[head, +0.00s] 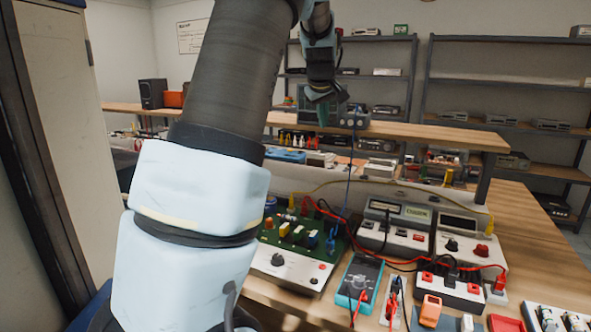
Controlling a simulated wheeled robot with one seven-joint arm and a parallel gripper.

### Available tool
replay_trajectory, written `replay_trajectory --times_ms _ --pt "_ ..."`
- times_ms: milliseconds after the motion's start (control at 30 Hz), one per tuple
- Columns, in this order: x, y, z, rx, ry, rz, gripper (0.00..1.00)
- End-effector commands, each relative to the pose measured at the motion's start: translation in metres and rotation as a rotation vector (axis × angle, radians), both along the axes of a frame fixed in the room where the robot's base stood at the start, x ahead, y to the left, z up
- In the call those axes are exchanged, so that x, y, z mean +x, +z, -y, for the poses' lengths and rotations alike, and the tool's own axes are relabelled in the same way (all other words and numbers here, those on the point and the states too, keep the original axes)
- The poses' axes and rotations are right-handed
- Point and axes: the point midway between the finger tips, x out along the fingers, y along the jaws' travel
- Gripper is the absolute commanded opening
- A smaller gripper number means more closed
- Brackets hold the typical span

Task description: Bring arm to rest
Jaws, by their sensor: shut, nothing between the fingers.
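My arm (219,80) rises through the left-centre of the head view, with large pale blue segments low and a dark grey link above. It bends at the top of the picture, and my gripper (324,97) hangs from it, pointing down. The gripper is small and dark against the shelves. It is shut, with nothing seen held in it. It is in the air above the bench, apart from the instruments. My arm hides part of the bench behind it.
A wooden bench (540,218) holds a green circuit board (300,232), a blue multimeter (360,278), two bench instruments (393,229) and loose red, black and yellow leads. Metal shelves (424,75) stand behind. A tall cabinet (62,120) is close on the left.

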Motion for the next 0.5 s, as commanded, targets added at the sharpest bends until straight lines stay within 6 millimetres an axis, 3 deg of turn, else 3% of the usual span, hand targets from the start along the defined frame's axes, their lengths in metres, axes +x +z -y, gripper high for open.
replay_trajectory --times_ms 167,300,500 --pt "-0.051 -0.053 -0.05 0.07 -0.064 -0.105 0.0" --pt "-0.124 -0.104 -0.091 0.147 -0.177 -0.214 0.0" --pt "-0.237 -0.16 -0.128 0.246 -0.371 -0.342 0.0"
